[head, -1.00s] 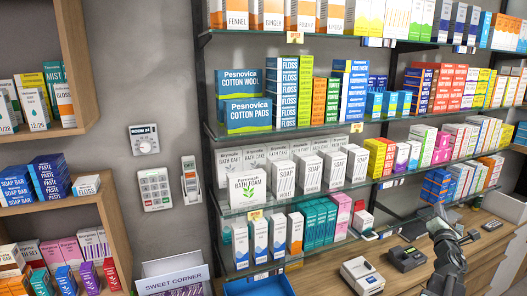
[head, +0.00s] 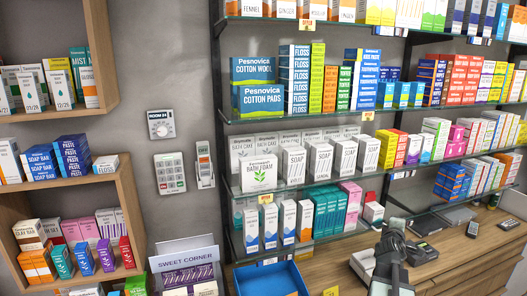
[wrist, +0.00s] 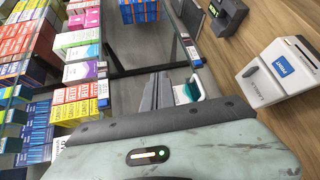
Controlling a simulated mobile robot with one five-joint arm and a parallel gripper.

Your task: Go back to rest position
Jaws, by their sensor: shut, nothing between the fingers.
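My gripper (wrist: 155,92) shows in the wrist view as dark grey fingers, together and empty, beyond the pale green wrist housing. The fingertips point towards the glass shelf edge (wrist: 190,50) and the wooden counter. In the head view my dark arm rises at the bottom right, in front of the counter (head: 455,258). The fingertips are hard to make out there.
Glass shelves (head: 290,190) full of boxes line the wall. A white device (head: 362,264) and a dark card terminal (head: 419,252) are on the counter near my arm. A blue tray (head: 270,280) is at the bottom centre. Wooden shelves (head: 127,190) stand at left.

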